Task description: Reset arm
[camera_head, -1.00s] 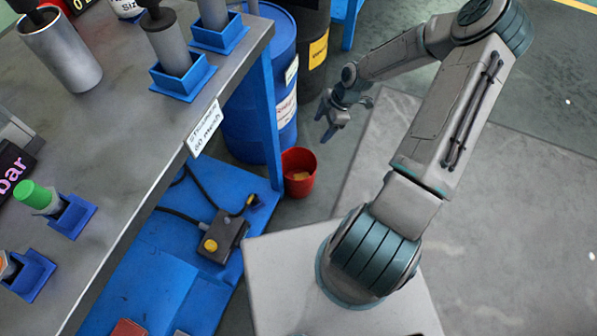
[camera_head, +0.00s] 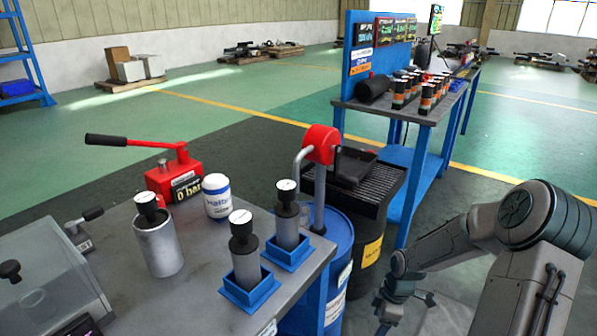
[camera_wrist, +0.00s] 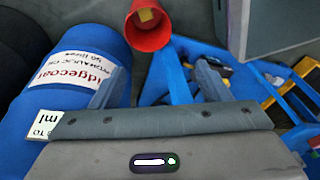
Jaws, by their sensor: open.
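My gripper (camera_head: 392,312) hangs at the end of my folded arm at the lower right of the head view, to the right of the blue barrel (camera_head: 338,265). In the wrist view my gripper (camera_wrist: 158,82) shows its two fingers apart, with nothing held between them. The blue barrel with white labels also lies left of the fingers in the wrist view (camera_wrist: 75,75). A red bucket (camera_wrist: 150,30) shows beyond the fingers.
A grey workbench (camera_head: 215,262) at the lower left carries cylinders in blue holders (camera_head: 250,290), a red hand pump (camera_head: 175,178) and a white jar (camera_head: 216,196). A black drum (camera_head: 370,260) and a second bench (camera_head: 425,115) stand behind. Open green floor (camera_head: 240,90) lies beyond.

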